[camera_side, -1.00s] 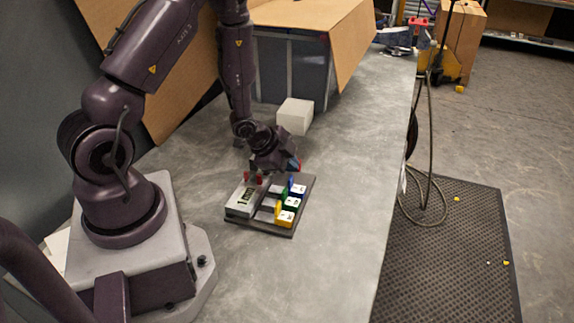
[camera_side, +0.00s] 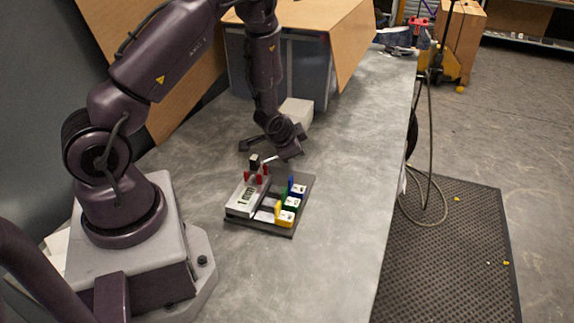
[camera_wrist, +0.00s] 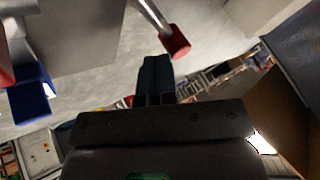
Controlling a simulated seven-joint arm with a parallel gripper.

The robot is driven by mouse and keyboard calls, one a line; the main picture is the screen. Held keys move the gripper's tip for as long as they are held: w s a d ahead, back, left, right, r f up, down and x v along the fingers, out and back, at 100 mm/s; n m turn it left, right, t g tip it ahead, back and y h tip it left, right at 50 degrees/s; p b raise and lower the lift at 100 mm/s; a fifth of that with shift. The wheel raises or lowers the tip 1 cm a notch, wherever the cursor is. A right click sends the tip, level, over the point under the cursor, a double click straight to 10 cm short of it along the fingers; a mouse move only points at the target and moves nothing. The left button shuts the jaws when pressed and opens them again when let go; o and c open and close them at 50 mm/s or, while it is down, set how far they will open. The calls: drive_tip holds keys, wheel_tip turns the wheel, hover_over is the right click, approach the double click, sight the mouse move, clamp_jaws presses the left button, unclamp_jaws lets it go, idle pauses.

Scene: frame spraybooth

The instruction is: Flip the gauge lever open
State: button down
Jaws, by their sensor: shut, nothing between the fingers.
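The gauge (camera_side: 243,203) is a grey box with a "1 000" display, on a dark base plate (camera_side: 306,185). My gripper is behind the plate and above the table. In the wrist view my gripper (camera_wrist: 157,78) is shut and empty; a metal rod with a red end (camera_wrist: 175,42) is close beyond its fingertips, seemingly apart. It may be the lever; its hinge is out of that view.
Blue, green and yellow pieces with white blocks (camera_side: 291,202) stand on the plate's right side. A white block (camera_side: 298,111) and a dark bin (camera_side: 303,75) are behind my gripper. The table is clear to the right and in front.

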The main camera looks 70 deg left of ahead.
drive_tip(key=shift+w+a, duration=0.1)
drive_tip(key=shift+a, duration=0.6)
drive_tip(key=shift+r, duration=0.15)
drive_tip(key=w+d+v, duration=0.1)
drive_tip(key=d+v, duration=0.1)
drive_tip(key=v, duration=0.7)
drive_tip(key=shift+r, duration=0.25)
